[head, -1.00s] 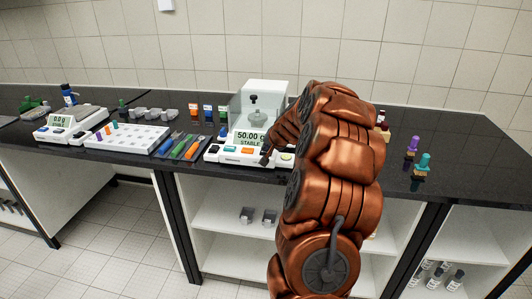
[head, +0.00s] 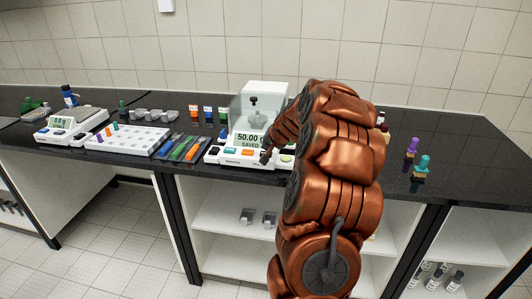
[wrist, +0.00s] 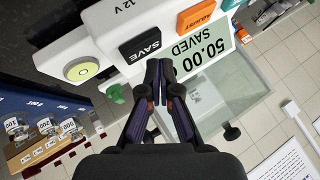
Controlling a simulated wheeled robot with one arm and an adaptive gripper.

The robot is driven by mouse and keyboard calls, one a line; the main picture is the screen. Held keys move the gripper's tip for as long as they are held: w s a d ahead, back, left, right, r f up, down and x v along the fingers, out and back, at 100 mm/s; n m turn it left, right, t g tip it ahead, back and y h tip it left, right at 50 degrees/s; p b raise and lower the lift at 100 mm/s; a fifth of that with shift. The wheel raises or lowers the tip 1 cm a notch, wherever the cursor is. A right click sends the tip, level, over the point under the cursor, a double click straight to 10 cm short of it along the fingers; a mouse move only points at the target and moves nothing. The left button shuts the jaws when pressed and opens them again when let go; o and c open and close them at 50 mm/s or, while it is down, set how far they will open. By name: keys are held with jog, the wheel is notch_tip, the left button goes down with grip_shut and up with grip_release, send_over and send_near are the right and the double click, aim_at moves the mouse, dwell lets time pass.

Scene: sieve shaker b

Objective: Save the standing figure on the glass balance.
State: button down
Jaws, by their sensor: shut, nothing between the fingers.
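The glass balance (head: 262,97) stands on the dark bench with a glass chamber. A grey weight (head: 257,119) shows inside the chamber. Its display (head: 248,140) reads 50.00 g with SAVED below; the wrist view also shows the display (wrist: 205,62) reading 50.00 SAVED. The black SAVE button (wrist: 141,45) lies on the front panel just beyond my fingertips. My gripper (wrist: 159,66) is shut and empty, close over the panel by the SAVE button and display edge. I cannot tell whether it touches. In the head view my gripper (head: 265,157) is at the balance front.
A second balance (head: 65,127), a white peg rack (head: 128,140) and a tool tray (head: 180,147) are to the left. Purple and teal knobbed pieces (head: 421,164) stand at right.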

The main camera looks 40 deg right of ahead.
jog(key=shift+r, duration=0.15)
jog(key=shift+r+p, duration=1.3)
jog(key=shift+r, duration=1.15)
jog(key=s+a+r+n+g+y, duration=0.1)
jog(key=a+n+y, duration=0.15)
jog(key=a, duration=0.95)
jog(key=s+a+n+g+y, duration=0.1)
jog(key=s+a+n+y, duration=0.15)
jog(key=a, duration=0.95)
jog(key=s+a+n+g, duration=0.35)
jog(key=s+a, duration=0.65)
jog(key=a, duration=0.4)
jog(key=s+a+f+n+g+h, duration=0.1)
jog(key=s+a+n+g, duration=0.1)
jog(key=s, duration=1)
jog(key=s+a+f+n+g, duration=0.2)
jog(key=s+a+g, duration=0.1)
jog(key=s, duration=0.9)
jog(key=shift+s+a+h, duration=0.35)
jog(key=shift+a+h, duration=0.05)
jog(key=shift+a, duration=0.05)
